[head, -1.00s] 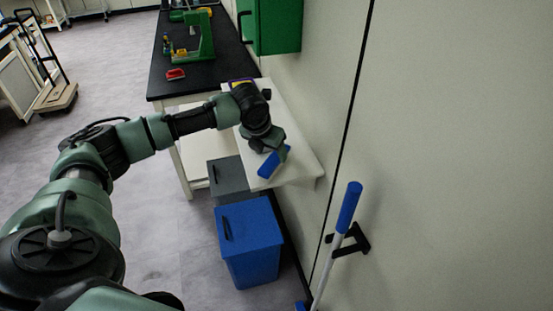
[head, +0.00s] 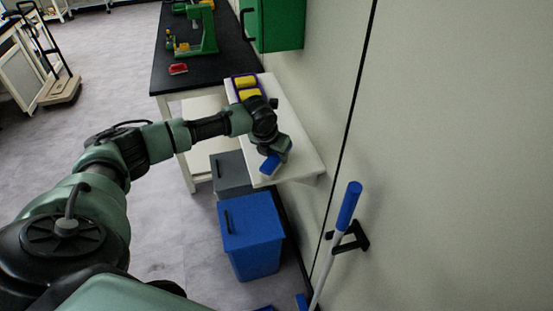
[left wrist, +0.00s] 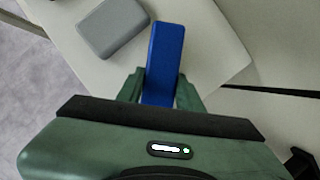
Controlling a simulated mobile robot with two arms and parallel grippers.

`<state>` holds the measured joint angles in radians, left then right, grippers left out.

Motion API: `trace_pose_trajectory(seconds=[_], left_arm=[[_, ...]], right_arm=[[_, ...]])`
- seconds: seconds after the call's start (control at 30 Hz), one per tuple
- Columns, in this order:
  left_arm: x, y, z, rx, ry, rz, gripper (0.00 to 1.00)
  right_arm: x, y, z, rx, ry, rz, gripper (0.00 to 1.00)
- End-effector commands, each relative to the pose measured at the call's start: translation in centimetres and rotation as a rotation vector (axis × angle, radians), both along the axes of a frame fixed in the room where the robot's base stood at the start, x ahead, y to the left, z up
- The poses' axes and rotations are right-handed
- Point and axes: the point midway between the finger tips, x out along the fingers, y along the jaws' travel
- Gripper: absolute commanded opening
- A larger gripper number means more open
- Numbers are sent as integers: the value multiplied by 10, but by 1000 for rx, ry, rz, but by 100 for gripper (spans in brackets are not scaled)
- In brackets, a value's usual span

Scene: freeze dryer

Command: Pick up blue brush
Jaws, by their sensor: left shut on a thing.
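The blue brush (head: 270,164) is at the front end of the white shelf (head: 296,158). In the left wrist view the blue brush (left wrist: 165,62) is a long blue block between the two green fingers. My left gripper (head: 277,153) is shut on it, and it also shows in the left wrist view (left wrist: 160,88). The brush is over the shelf surface; I cannot tell whether it touches it. Its bristles are not visible. My right gripper is not in view.
A purple-edged tray with yellow items (head: 247,88) is at the shelf's far end. A blue bin (head: 252,238) and a grey bin (head: 229,173) stand below. A blue-handled pole (head: 346,209) hangs on the wall at right. A black bench (head: 205,62) is behind.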

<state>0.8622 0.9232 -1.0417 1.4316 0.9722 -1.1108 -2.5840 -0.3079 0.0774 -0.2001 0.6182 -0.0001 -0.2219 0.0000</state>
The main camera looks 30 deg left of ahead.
Motion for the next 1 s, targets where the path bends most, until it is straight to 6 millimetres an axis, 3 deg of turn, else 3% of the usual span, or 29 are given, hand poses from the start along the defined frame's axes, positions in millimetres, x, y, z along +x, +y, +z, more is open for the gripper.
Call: trace_pose_trajectory(seconds=[0.27,0.47,0.8,1.0], left_arm=[[1,0,6,0,-1,0,0],[1,1,30,0,-4,0,0],[2,0,125,-2,-7,1,0],[1,0,171,-1,-5,1,0]], right_arm=[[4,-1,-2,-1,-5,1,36],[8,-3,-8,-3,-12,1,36],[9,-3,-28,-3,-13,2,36],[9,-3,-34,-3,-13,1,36]])
